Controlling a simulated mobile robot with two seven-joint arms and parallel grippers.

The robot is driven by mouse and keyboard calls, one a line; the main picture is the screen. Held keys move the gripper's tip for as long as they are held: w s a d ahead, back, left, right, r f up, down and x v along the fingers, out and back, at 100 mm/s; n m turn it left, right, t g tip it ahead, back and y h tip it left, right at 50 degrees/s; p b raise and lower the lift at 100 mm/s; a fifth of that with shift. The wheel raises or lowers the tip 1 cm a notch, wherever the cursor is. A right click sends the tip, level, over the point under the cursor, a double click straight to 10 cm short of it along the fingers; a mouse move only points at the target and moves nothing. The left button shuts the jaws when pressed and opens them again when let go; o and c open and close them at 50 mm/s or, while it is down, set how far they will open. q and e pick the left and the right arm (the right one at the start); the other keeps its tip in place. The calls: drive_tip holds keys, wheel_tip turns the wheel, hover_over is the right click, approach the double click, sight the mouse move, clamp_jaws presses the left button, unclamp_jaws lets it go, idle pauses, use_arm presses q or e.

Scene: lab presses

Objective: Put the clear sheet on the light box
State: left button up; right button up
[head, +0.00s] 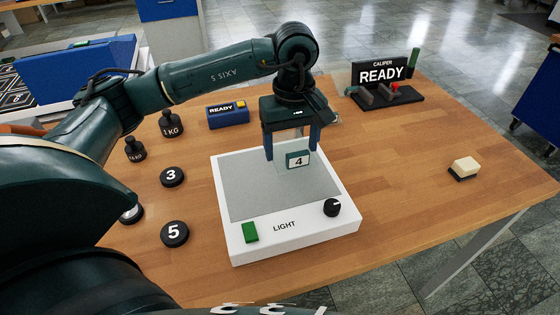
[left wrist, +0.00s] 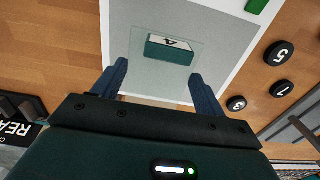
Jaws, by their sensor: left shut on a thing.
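The light box (head: 235,238) is a white box with a grey top panel, a green switch and a black knob, standing on the wooden table. It also shows in the left wrist view (left wrist: 228,22). My left gripper (head: 291,154) points down over the panel's far right part. It is shut on the clear sheet (left wrist: 165,80), whose edges show faintly between the fingers in the left wrist view. A green and white block marked 4 (head: 298,161) shows at the sheet. I cannot tell whether the sheet touches the panel. My right gripper is not in view.
Black discs marked 3 (head: 172,176) and 5 (head: 174,233) and a 1 KG weight (head: 172,124) stand left of the box. A blue READY device (head: 228,114) and a caliper stand (head: 385,95) are behind. An eraser-like block (head: 464,168) lies right; table around it is clear.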

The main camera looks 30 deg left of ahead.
sight(290, 176)
use_arm(q)
drive_tip(key=shift+f+p, duration=0.3)
drive_tip(key=shift+f, duration=2.65)
drive_tip(key=shift+f, duration=0.2)
drive_tip(key=o, duration=1)
drive_tip(key=shift+r, duration=0.15)
wheel_tip(290, 176, up, 12)
drive_tip(key=shift+r+b, duration=0.1)
drive_tip(key=shift+b, duration=0.65)
